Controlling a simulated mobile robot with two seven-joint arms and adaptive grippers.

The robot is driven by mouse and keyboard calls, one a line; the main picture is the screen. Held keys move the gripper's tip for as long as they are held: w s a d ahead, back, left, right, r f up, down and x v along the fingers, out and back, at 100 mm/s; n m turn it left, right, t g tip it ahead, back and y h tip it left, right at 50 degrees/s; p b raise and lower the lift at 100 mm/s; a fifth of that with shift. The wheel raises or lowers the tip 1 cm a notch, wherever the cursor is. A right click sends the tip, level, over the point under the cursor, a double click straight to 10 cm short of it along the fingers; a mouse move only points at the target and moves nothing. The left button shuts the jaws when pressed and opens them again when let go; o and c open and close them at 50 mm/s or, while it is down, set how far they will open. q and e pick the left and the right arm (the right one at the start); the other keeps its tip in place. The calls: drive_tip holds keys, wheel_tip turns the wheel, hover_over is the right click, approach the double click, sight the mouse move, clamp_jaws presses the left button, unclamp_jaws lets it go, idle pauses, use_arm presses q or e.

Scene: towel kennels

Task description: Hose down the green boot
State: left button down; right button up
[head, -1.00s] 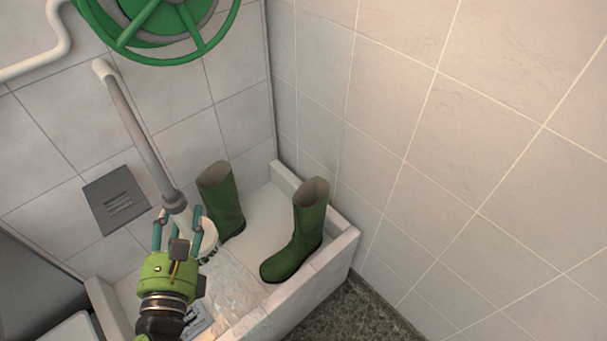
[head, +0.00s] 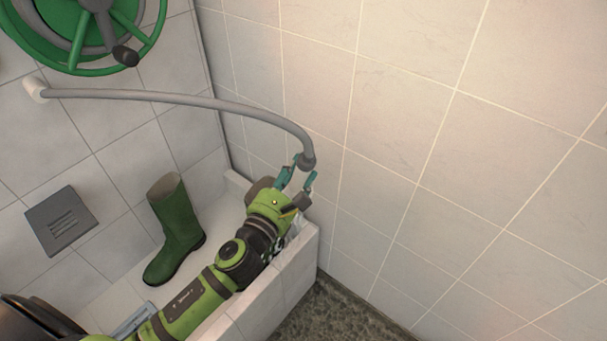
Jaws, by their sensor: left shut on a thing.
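One green boot (head: 176,232) stands upright in the pale basin (head: 268,308), against the tiled wall side. A second boot (head: 259,187) is almost wholly hidden behind my left gripper and arm; only its brownish top opening shows. My left gripper (head: 300,178) is shut on the end of the grey hose (head: 200,101), over the basin's right side. The hose runs from a wall outlet in an arc to the gripper. My right gripper is not in view.
A green hose reel (head: 85,30) is on the wall at top left. A grey plate (head: 61,221) is on the tiles below it. The tiled right wall (head: 450,170) stands close to the gripper. Dark speckled floor (head: 335,312) lies outside the basin.

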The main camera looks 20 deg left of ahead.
sight(292, 187)
use_arm(q)
drive_tip(key=shift+w+a, duration=0.15)
drive_tip(key=shift+w, duration=0.45)
drive_tip(key=shift+w+a+f, duration=0.1)
drive_tip(key=shift+a, duration=0.05)
drive_tip(key=shift+f+b, duration=1.45)
drive_tip(key=shift+b, duration=0.35)
drive_tip(key=shift+w+r, duration=0.1)
drive_tip(key=shift+w+d, duration=0.3)
drive_tip(key=shift+w, duration=0.35)
drive_tip(key=shift+w+d, duration=0.25)
drive_tip(key=shift+w, duration=0.35)
drive_tip(key=shift+r+p, duration=3.1)
drive_tip(key=shift+p, duration=0.15)
drive_tip(key=shift+s+a+f, duration=0.1)
drive_tip(key=shift+s+f, duration=0.05)
drive_tip(key=shift+s, duration=0.1)
drive_tip(key=shift+s+a, duration=0.2)
drive_tip(key=shift+s, duration=0.4)
drive_tip(key=shift+s+a, duration=0.2)
drive_tip(key=shift+s, duration=0.35)
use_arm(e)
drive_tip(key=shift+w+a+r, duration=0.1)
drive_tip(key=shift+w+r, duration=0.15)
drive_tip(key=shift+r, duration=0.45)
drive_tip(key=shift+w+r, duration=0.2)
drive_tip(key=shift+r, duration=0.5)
